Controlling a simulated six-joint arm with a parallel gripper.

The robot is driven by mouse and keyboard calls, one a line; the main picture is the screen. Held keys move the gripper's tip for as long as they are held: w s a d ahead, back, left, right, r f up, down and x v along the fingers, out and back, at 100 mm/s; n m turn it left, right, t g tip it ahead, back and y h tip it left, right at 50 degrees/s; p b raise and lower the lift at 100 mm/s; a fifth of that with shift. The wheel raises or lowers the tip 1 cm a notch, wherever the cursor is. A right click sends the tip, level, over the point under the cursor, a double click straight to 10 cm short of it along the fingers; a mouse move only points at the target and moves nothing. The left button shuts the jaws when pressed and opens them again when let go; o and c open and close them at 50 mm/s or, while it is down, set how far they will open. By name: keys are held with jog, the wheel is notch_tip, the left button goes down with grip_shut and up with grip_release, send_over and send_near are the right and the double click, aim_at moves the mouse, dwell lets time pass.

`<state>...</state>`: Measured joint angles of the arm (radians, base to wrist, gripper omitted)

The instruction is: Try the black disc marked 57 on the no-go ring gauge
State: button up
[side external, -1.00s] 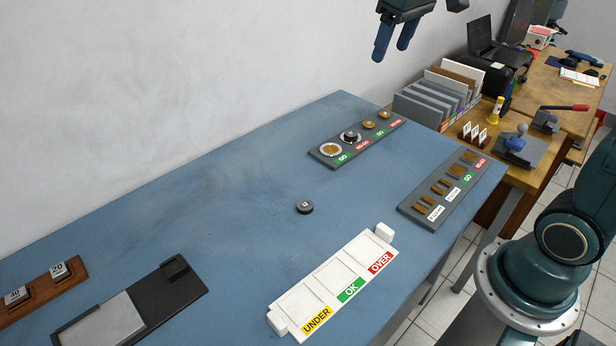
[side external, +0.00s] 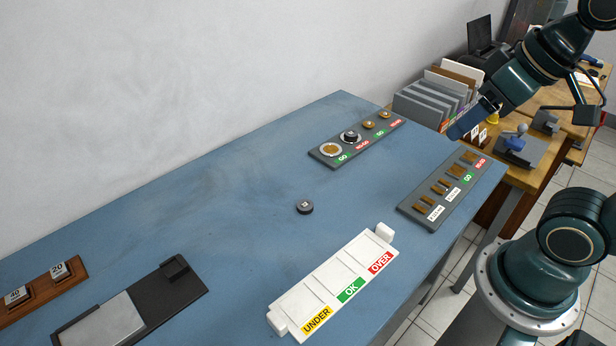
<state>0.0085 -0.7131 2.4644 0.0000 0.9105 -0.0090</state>
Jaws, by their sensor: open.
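A small black disc (side external: 305,206) with a pale mark lies flat on the blue table, apart from everything. A second black disc (side external: 350,136) sits on the second ring of the dark ring gauge plate (side external: 323,158), by a red label. The marks on both discs are too small to read, so I cannot tell which is 57. The first ring (side external: 330,149), by a green GO label, shows a brassy centre. My gripper (side external: 466,124) is open and empty, raised near the table's right edge, seen side-on and well away from both discs.
A dark plate with brass slots (side external: 417,212) lies at the right edge. A white UNDER/OK/OVER tray (side external: 340,283) is in front. A black device with a grey plate (side external: 105,325) and a wooden block holder (side external: 45,290) are at left. The table's middle is mostly clear.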

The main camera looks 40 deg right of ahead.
jog(key=shift+s+a+f, duration=0.1)
jog(key=shift+s+f, duration=0.25)
jog(key=shift+s, duration=0.1)
